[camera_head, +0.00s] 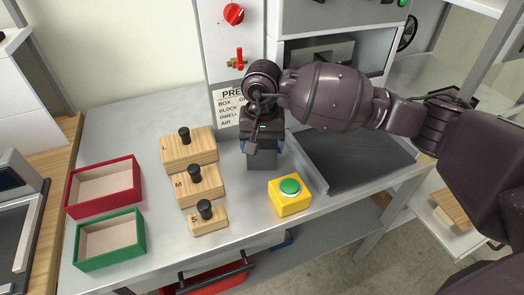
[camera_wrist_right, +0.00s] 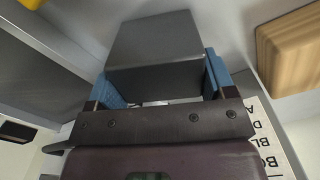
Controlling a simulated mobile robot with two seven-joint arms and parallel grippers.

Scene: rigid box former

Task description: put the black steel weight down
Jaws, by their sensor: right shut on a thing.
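The black steel weight, a dark grey block (camera_head: 261,160), is below my right gripper (camera_head: 260,146) in the head view, over the steel bench between the wooden blocks and the yellow button box. In the right wrist view the weight (camera_wrist_right: 155,42) sits between the two blue fingers of my right gripper (camera_wrist_right: 160,80), which is shut on it. Its far side is clear of the fingers. I cannot tell whether its underside touches the bench. My left gripper is not in view.
Wooden blocks marked L (camera_head: 200,152), M (camera_head: 200,188) and S (camera_head: 211,222) stand left of the weight. A red box (camera_head: 100,208) and a green box (camera_head: 108,262) are further left. A green button on a yellow base (camera_head: 289,204) is close at right, before a dark ribbed surface (camera_head: 360,165).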

